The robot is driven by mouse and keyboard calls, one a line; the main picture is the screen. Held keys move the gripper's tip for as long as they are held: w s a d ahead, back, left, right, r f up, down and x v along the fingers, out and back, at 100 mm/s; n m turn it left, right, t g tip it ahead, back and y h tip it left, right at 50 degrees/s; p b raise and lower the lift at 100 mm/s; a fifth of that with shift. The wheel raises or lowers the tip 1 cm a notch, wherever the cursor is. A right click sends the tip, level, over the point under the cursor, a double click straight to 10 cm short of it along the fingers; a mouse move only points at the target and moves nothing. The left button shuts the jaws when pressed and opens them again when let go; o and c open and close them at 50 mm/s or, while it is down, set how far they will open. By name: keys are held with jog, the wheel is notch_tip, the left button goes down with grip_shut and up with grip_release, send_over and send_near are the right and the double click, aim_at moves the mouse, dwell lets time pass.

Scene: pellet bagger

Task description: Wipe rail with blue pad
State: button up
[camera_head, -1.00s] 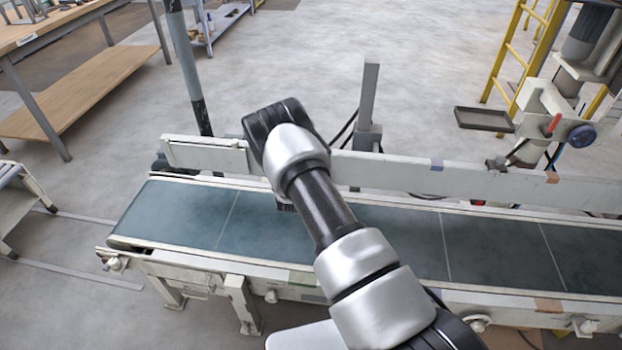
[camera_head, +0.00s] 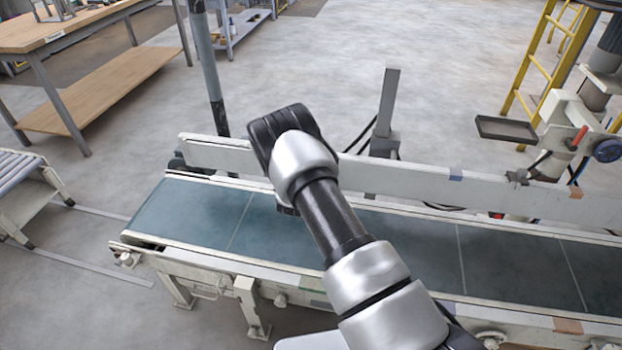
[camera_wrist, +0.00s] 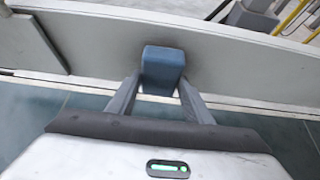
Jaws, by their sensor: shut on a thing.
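In the wrist view, my gripper (camera_wrist: 158,92) is shut on a blue pad (camera_wrist: 163,66), with one finger on each side of it. The pad is in front of the pale rail (camera_wrist: 95,45); it appears against the rail's face, though I cannot tell whether they touch. In the head view the rail (camera_head: 405,180) runs along the far side of the conveyor. My arm covers part of the rail there and hides the gripper and pad.
The dark green conveyor belt (camera_head: 510,255) lies below the rail. A grey post (camera_head: 387,105) stands behind the rail. A clamp (camera_head: 517,176) sits on the rail at the right, near a small tray (camera_head: 506,129). A yellow ladder (camera_head: 548,60) stands behind. Open floor lies beyond.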

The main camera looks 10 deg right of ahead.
jog(key=shift+s+a+p, duration=0.25)
jog(key=shift+s+a, duration=0.1)
jog(key=shift+s, duration=0.5)
jog(key=shift+s+a+p, duration=0.2)
jog(key=shift+s+a, duration=0.15)
jog(key=shift+s, duration=0.5)
jog(key=shift+s+a+p, duration=0.25)
jog(key=shift+s+a, duration=0.1)
jog(key=shift+s, duration=0.5)
jog(key=shift+s+a+p, duration=0.2)
jog(key=shift+s+a, duration=0.1)
jog(key=shift+s, duration=0.4)
jog(key=shift+s+a+p, duration=0.2)
jog(key=shift+s+a, duration=0.1)
jog(key=shift+s, duration=0.4)
